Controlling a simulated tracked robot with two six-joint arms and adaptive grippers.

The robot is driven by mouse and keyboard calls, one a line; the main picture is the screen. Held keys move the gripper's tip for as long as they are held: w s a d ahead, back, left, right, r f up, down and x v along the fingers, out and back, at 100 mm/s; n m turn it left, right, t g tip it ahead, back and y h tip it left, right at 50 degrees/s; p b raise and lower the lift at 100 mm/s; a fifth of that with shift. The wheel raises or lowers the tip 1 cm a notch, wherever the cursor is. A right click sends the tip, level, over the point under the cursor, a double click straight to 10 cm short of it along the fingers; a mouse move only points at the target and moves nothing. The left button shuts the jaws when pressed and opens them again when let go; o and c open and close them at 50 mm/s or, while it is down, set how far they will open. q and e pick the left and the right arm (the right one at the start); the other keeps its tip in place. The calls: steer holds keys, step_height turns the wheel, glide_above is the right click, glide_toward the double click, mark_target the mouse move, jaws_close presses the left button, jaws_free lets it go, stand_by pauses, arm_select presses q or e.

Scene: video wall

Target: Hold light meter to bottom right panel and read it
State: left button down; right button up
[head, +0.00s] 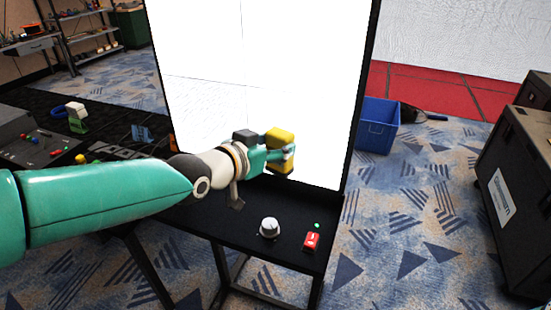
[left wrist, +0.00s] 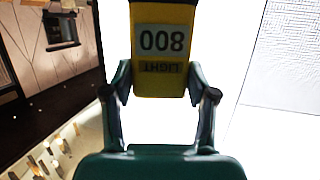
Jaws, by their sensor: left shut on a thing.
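The yellow light meter (head: 279,136) is held upright in my left gripper (head: 284,157), in front of the lower right part of the bright white video wall (head: 318,110). In the left wrist view the meter (left wrist: 164,15) is between both fingers (left wrist: 163,85), its face towards the camera. Its display and LIGHT label appear upside down; turned upright, the display reads 800. I cannot tell whether the meter touches the panel. My right gripper is not in view.
A black table (head: 225,219) below the wall bears a silver knob (head: 269,227) and a red switch (head: 311,241) near a green light. A blue bin (head: 377,127) stands right of the wall. A black case (head: 515,190) stands far right. Patterned carpet between is clear.

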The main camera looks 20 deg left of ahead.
arm_select(q)
steer(key=s+p, duration=0.1)
steer(key=s, duration=1.2)
steer(key=shift+s+a+p, duration=0.2)
steer(key=shift+s+p, duration=0.05)
steer(key=shift+p, duration=0.05)
stand_by(0.6)
